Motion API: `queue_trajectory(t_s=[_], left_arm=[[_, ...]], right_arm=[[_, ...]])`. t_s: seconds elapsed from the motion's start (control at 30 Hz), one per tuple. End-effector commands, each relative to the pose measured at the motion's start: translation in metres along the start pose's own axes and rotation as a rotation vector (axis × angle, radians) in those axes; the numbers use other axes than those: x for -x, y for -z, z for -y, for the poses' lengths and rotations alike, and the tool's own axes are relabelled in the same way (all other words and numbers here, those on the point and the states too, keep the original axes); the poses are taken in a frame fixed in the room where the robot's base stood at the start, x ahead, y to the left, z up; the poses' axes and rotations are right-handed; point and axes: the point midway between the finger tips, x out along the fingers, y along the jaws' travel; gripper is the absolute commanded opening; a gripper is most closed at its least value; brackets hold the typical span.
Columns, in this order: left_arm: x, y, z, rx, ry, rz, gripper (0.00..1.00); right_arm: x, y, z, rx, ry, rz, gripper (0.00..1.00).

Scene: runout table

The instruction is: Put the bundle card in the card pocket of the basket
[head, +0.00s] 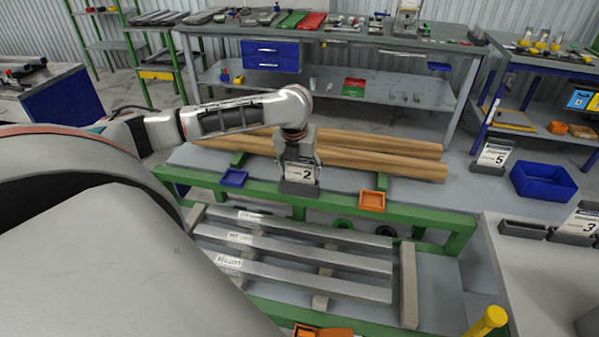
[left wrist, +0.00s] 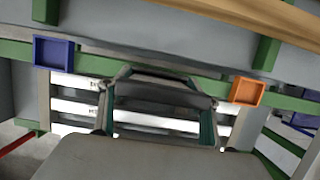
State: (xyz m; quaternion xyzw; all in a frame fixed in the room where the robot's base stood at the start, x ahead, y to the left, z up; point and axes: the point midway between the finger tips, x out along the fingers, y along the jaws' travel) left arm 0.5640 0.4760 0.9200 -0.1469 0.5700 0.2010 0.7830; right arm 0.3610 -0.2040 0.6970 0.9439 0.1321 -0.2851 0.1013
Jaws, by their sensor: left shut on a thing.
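The white bundle card (head: 300,173), marked 2, is upright at the green rail in the head view. A dark grey block (head: 298,189) is at its lower edge; I cannot tell whether the card sits in it or in front of it. My left gripper (head: 301,158) is above the card, pointing down, and shut on it. The left wrist view shows its fingers (left wrist: 160,118) on either side of a dark grey piece (left wrist: 160,92). No basket pocket can be made out for certain. My right gripper is not in view.
A blue bin (head: 233,178) and an orange bin (head: 372,201) are on the green rail (head: 338,200) either side of the card. Steel bars (head: 300,280) lie in front, brown tubes (head: 380,160) behind. Cards 5 (head: 493,156) and 3 (head: 580,222) stand at right.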

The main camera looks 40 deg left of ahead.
Motion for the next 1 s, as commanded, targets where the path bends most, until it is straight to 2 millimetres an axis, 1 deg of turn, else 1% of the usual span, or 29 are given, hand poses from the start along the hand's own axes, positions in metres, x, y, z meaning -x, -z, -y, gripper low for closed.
queue_trajectory(t_s=[0.03, 0.07, 0.43, 0.47, 0.5, 0.53, 0.87, 0.93, 1.0], left_arm=[[-0.007, 0.002, 0.000, 0.001, 0.000, 0.000, 0.37], [-0.008, 0.002, 0.000, 0.000, 0.000, 0.001, 0.37], [-0.010, 0.003, 0.000, 0.000, 0.000, 0.000, 0.37], [-0.010, 0.003, 0.000, 0.000, 0.001, 0.000, 0.67], [-0.010, 0.003, 0.000, 0.000, 0.001, 0.001, 0.77], [-0.010, 0.003, 0.000, 0.000, 0.001, 0.001, 0.78], [-0.009, 0.003, 0.000, 0.000, 0.000, 0.002, 0.78], [-0.007, 0.001, 0.000, 0.000, 0.000, 0.004, 0.78], [0.002, 0.001, 0.000, -0.001, 0.001, 0.004, 0.78]], right_arm=[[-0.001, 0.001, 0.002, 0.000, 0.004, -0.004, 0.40], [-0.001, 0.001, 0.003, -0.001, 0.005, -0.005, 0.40], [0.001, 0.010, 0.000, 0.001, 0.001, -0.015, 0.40], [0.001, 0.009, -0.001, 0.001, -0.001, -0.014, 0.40], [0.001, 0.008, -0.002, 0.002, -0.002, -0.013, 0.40], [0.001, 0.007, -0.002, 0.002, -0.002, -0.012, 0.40], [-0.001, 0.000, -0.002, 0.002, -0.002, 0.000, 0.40], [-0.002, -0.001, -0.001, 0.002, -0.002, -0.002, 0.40], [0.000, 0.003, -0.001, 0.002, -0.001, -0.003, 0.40]])
